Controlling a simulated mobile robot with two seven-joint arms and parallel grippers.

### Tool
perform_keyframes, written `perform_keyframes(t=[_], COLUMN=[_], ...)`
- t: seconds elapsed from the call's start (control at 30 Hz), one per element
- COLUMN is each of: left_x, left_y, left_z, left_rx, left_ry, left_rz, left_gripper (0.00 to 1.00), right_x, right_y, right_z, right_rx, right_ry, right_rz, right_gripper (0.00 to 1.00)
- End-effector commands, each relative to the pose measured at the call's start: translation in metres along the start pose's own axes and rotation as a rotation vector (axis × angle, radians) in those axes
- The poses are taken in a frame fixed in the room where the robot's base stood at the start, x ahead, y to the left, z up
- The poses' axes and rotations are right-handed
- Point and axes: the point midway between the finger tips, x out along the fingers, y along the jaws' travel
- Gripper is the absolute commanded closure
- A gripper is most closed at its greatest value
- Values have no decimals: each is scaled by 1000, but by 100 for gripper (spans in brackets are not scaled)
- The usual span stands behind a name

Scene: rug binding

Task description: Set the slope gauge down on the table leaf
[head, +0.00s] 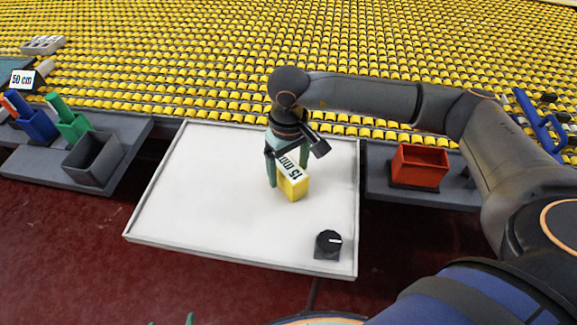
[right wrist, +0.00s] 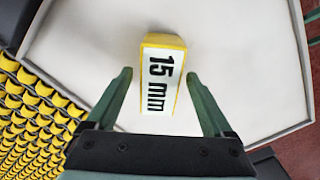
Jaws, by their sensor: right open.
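A yellow block (head: 294,187) with a white "15 mm" label stands on the white table leaf (head: 200,200), right of its middle. My right gripper (head: 274,170) is open above the leaf at the block. In the right wrist view the block (right wrist: 160,75) lies between the two spread fingers (right wrist: 158,76), with a gap on each side. A small black device with a round dial (head: 327,245) sits near the leaf's front right corner. No label shows which of these is the slope gauge. Green tips, apparently of my left gripper (head: 171,321), barely show at the bottom edge.
A red open box (head: 419,166) stands on the grey shelf at right. At left, a grey bin (head: 93,158) and blue and green holders stand on another shelf. Yellow rollers fill the back. The leaf's left half is clear; it has a raised rim.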

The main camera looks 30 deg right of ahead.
Motion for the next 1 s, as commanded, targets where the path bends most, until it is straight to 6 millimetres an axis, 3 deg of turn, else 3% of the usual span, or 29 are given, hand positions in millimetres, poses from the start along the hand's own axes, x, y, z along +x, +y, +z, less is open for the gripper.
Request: perform_keyframes(t=[0.23,0.7,1.0], left_x=[-1,2,1], left_y=[-2,-3,-2], left_z=[-1,7,2], left_rx=[0,-1,-1], left_ry=[1,-14,-4], left_rz=[-4,-5,-3], left_gripper=[0,0,0], right_x=[-16,-109,-123], right_y=[0,0,0], right_z=[-1,-1,0], right_rx=[0,0,0], right_ry=[5,4,0], right_rz=[1,0,0], right_gripper=[14,14,14])
